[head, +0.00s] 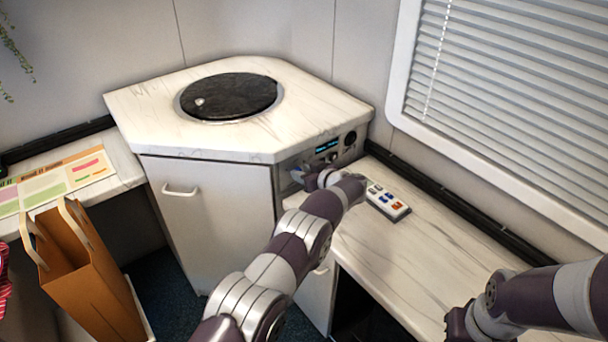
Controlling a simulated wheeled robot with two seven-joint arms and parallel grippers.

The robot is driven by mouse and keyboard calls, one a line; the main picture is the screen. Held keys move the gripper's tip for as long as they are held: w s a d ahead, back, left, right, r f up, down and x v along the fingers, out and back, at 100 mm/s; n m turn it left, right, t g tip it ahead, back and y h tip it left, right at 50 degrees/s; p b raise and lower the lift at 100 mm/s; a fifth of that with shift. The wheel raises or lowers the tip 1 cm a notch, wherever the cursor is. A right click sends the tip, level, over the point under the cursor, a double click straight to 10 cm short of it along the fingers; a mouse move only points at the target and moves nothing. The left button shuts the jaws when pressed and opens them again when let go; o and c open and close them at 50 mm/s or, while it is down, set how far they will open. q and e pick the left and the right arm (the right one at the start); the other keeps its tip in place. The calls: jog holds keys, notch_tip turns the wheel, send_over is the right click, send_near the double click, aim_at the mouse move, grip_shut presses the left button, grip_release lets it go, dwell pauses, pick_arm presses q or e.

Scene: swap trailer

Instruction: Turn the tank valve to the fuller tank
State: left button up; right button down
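A corner cabinet with a white marble top (150,105) carries a control panel (340,150) on its right-hand face. The panel has a small blue lit display (327,145), too small to read, and a round black dial (350,138). My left gripper (303,178) is at the lower left of this panel, close to its face. Its wrist and fingers cover that part, so I cannot pick out the tank valve or tell whether the fingers touch it. The finger gap is not clear. My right gripper (457,323) is low at the right, over the counter; its fingers are not clear.
A remote with coloured buttons (388,200) lies on the right counter (400,260), near my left wrist. A round black lid (230,97) sits in the cabinet top. A brown bag (88,285) stands at lower left. A blind-covered window (510,95) is at right.

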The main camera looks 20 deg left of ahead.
pick_arm(q)
jog(key=shift+w+a+f, duration=0.1)
jog(key=shift+a, duration=0.05)
grip_shut()
